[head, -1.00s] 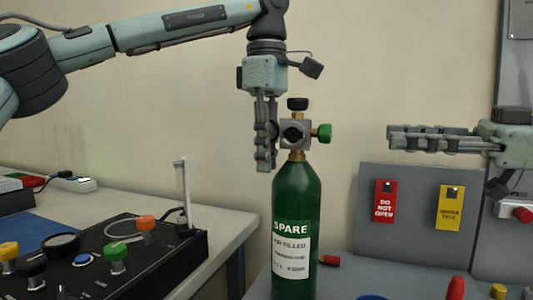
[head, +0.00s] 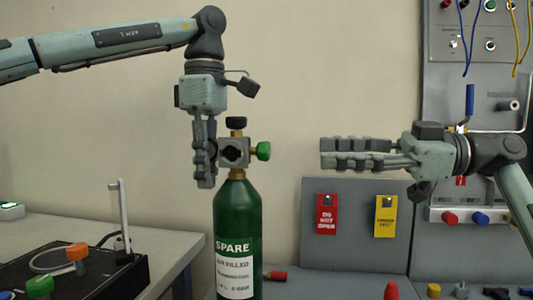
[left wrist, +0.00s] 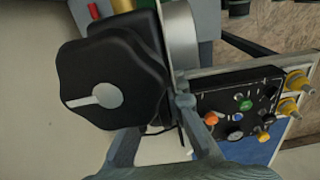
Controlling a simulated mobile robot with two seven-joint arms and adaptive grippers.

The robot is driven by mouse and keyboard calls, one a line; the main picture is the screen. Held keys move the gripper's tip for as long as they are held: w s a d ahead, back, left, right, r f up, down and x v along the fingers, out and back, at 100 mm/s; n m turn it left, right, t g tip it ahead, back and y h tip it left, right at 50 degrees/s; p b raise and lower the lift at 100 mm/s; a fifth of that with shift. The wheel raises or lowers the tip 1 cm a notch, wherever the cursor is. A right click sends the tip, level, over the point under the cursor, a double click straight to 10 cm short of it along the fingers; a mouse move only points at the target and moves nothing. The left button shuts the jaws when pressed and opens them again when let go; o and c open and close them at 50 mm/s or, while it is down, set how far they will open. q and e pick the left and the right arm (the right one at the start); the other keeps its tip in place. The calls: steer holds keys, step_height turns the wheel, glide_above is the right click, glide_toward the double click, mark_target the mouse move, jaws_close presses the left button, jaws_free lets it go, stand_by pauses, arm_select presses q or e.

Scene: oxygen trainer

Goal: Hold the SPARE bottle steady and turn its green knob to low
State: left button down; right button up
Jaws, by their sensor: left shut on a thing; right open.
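The green SPARE bottle (head: 237,225) stands upright in the head view, its label facing me. A grey valve block (head: 235,152) sits on its brass neck, with a black knob (head: 237,122) on top and the green knob (head: 263,151) on the right. My left gripper (head: 204,180) points down at the valve's left side and is shut on the valve block; its exact contact is partly hidden. A large black knob with a white pointer (left wrist: 105,95) fills the left wrist view. My right gripper (head: 322,154) is open and empty, pointing left, apart from the green knob.
A grey panel with a red tag (head: 327,214) and a yellow tag (head: 386,216) stands behind, below my right gripper. A black control box (head: 100,275) with coloured knobs lies at the left. A red-ended piece (head: 277,276) lies behind the bottle.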

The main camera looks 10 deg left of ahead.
mark_target(269, 151)
steer(key=a, duration=1)
steer(key=shift+w, duration=0.1)
jaws_close()
